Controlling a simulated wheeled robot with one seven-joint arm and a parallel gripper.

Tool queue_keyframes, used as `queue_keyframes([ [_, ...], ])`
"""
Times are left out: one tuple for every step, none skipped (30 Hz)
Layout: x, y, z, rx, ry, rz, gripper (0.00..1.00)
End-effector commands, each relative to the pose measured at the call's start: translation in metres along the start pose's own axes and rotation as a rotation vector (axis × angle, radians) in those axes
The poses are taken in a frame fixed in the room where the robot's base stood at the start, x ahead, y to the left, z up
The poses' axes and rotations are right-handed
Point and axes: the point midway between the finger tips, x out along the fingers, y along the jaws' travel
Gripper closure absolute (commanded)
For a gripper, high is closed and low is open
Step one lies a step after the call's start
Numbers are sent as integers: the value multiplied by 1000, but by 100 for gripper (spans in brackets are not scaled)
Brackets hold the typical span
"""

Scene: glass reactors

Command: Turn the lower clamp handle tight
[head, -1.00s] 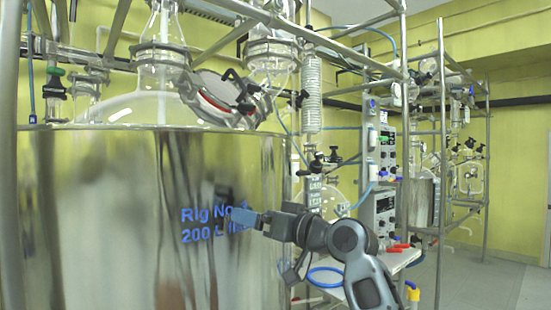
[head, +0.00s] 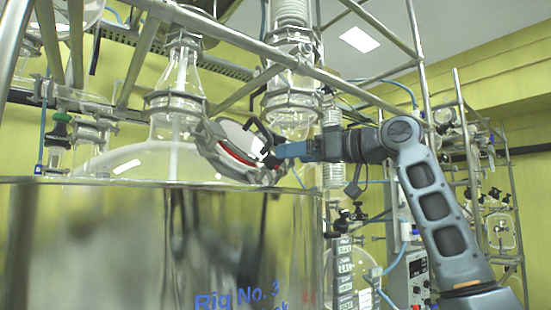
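The round glass port cover (head: 238,142) with a red seal sits tilted on the shoulder of the glass vessel. A black clamp handle (head: 264,131) arches over the upper part of the cover's right side. A smaller dark handle part (head: 270,160) shows just below it, and I take it to be the lower clamp handle. My gripper (head: 279,152) comes in level from the right.
The large steel vessel jacket (head: 120,240) fills the lower left. A sloping metal frame bar (head: 300,62) crosses above the cover. A glass neck with a metal flange (head: 292,100) stands just above my gripper. Electronic control boxes (head: 410,280) stand at the lower right.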

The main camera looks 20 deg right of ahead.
Motion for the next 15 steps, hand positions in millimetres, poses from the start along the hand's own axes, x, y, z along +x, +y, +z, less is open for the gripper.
queue_keyframes([
  [9,-1,-1,1,-2,-3,4],
  [14,-1,-1,1,-2,-2,4],
  [20,-1,-1,1,-2,-2,4],
  [25,-1,-2,1,-2,-2,4],
  [29,-1,-1,1,-1,-1,4],
  [35,-1,-1,0,-1,-1,4],
  [39,-1,-1,0,-2,-1,4],
  [43,-1,-1,1,-2,-1,4],
  [48,0,-1,2,-1,-1,4],
  [50,0,-1,2,-1,-1,4],
  [53,0,0,2,-1,-1,4],
  [56,0,0,2,-1,-1,4],
  [58,0,0,2,-1,-1,4],
  [59,0,0,2,0,-1,4],
  [60,0,0,1,0,0,4],
])
